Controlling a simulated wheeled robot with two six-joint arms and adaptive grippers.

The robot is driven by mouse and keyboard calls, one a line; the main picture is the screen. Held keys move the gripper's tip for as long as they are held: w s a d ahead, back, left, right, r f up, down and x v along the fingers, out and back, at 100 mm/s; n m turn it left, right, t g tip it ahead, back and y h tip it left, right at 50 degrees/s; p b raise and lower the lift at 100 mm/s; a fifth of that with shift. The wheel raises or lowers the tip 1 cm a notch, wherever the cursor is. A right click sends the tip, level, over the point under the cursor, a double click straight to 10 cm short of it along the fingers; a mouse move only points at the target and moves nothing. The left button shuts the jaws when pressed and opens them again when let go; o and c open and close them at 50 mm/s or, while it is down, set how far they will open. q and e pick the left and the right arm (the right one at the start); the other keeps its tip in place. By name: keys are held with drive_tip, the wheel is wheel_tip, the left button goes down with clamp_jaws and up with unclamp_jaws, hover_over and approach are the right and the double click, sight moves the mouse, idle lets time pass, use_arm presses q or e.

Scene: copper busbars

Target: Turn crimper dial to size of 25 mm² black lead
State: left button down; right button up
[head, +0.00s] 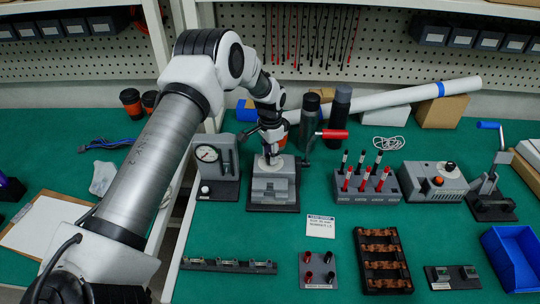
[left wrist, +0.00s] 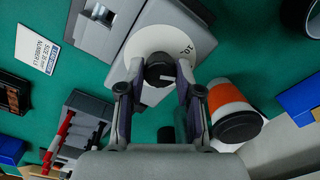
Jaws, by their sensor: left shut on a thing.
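The grey crimper (head: 272,188) stands on the green table near the middle of the head view, with a red-handled lever at its right. Its white dial disc (left wrist: 186,40) shows in the left wrist view, with a dark central knob (left wrist: 158,68) bearing a white mark. A marking on the disc looks like 70, but is hard to read. My left gripper (left wrist: 160,88) has its fingers on both sides of the knob and is shut on it; in the head view it is above the crimper (head: 268,156). A block of red and black leads (head: 365,188) stands to the right. My right gripper is out of view.
A gauge device (head: 216,170) stands close left of the crimper, and a printed card (head: 320,226) lies in front. A grey box with an orange button (head: 435,182) is farther right. A dark rack of copper bars (head: 383,260) lies nearer the front. Tall dark cylinders (head: 339,118) stand behind.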

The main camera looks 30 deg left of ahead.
use_arm(q)
drive_tip(key=shift+f+m, duration=0.1)
drive_tip(key=shift+m, duration=0.4)
drive_tip(key=c, duration=0.8)
unclamp_jaws()
drive_tip(key=shift+d, duration=0.1)
drive_tip(key=shift+o, duration=0.2)
drive_tip(key=shift+w+f, duration=0.1)
drive_tip(key=shift+w, duration=0.1)
drive_tip(key=shift+r, duration=0.55)
wheel_tip(320, 180, up, 11)
